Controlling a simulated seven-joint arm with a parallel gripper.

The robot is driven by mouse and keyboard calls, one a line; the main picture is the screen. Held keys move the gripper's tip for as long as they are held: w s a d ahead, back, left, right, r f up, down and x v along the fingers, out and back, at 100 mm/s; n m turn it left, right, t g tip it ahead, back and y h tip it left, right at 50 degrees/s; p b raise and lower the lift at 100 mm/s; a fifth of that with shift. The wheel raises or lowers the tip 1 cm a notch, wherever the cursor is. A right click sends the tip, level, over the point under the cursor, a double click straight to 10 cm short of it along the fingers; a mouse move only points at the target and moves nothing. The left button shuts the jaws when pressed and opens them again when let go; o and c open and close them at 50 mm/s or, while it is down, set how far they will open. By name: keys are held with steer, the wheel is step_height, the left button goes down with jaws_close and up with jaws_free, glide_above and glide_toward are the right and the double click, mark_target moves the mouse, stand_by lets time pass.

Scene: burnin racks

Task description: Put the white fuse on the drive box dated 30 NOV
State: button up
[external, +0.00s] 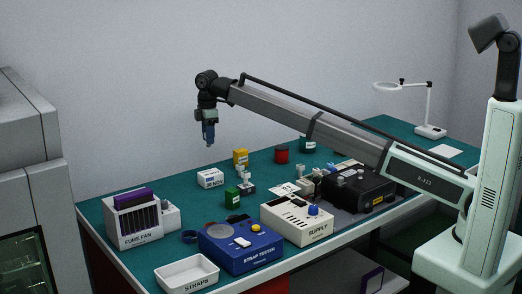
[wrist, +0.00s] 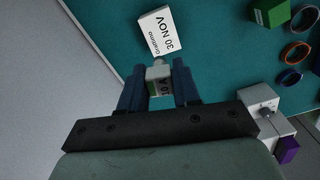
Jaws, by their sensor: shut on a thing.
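My gripper (external: 209,140) hangs above the far left part of the bench in the external view. In the external view this white box (external: 210,178) stands on the green mat below my gripper. The fuse is clear above the mat, apart from the box as far as I can tell.
A yellow box (external: 240,157), a green box (external: 232,197) and small pale parts (external: 245,177) stand near the white box. The fume fan (external: 133,224), blue strap tester (external: 243,246) and cream supply (external: 297,220) stand nearer the front. The mat left of the white box is clear.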

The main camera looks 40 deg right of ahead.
steer(key=shift+s+n, duration=0.1)
steer(key=shift+n, duration=1.1)
steer(key=shift+f, duration=0.25)
glide_toward(210, 172)
steer(key=shift+s+a+f, duration=0.1)
steer(key=shift+s+f, duration=0.05)
steer(key=shift+f, duration=2.45)
steer(key=shift+f, duration=0.15)
steer(key=o, duration=1)
steer(key=shift+o, duration=0.2)
step_height(210, 172, up, 12)
steer(key=shift+r, duration=0.2)
